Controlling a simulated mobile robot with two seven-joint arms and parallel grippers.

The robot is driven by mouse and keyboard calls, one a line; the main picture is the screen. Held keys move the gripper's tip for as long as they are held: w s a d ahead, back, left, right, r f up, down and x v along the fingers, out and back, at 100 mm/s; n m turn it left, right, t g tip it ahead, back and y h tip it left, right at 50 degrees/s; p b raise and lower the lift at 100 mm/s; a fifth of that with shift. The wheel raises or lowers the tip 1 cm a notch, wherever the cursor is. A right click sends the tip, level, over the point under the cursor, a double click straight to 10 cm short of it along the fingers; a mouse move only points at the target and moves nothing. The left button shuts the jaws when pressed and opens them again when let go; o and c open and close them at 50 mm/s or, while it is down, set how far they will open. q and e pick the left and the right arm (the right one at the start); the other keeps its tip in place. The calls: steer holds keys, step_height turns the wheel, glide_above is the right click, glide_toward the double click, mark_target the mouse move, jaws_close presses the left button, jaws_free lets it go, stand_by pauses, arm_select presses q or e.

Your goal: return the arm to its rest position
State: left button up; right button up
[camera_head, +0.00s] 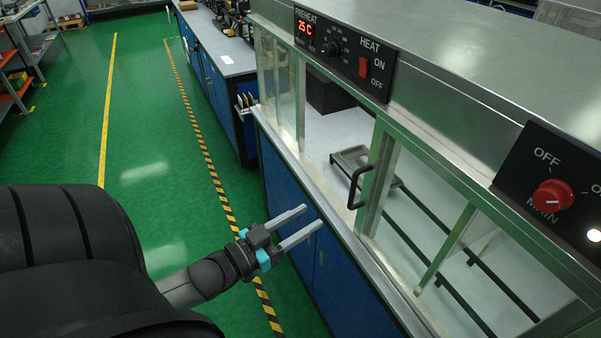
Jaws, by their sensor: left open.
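My left gripper (296,226) is open and empty, with its two grey fingers pointing right and a little up. It is in front of the blue cabinet (345,290) under the machine, above the green floor in the picture. My left arm comes in from the lower left. The glass door's black handle (354,187) is to the right of the fingertips, with a gap between them in the picture. My right gripper is not in view.
The machine's preheat panel (344,52) reads 25 C. A red main knob (552,196) is at the right. A metal frame on rails (352,160) sits inside. A workbench (222,62) stands behind, and shelves (22,45) at the far left. The green floor (150,130) is clear.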

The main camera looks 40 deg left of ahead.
arm_select(q)
steer(key=shift+s, duration=0.2)
stand_by(0.5)
steer(key=s+a+f+n+g+y+b, duration=0.15)
steer(key=s+f+g+b, duration=0.25)
steer(key=f, duration=1.3)
steer(key=s+f+g+y+b, duration=0.25)
steer(key=s+f+b, duration=0.2)
steer(key=f, duration=1.25)
steer(key=s+d+f+m+g+b, duration=0.1)
steer(key=s+d+f+g+b, duration=0.3)
steer(key=s+f, duration=0.7)
steer(key=s+d+f+m+g+b, duration=0.1)
steer(key=s+d+f+g+b, duration=0.4)
steer(key=s+f, duration=0.5)
step_height(320, 180, down, 4)
steer(key=shift+s+d+f+g+h, duration=0.15)
steer(key=shift+s+d+g+h, duration=0.3)
steer(key=shift+d, duration=0.6)
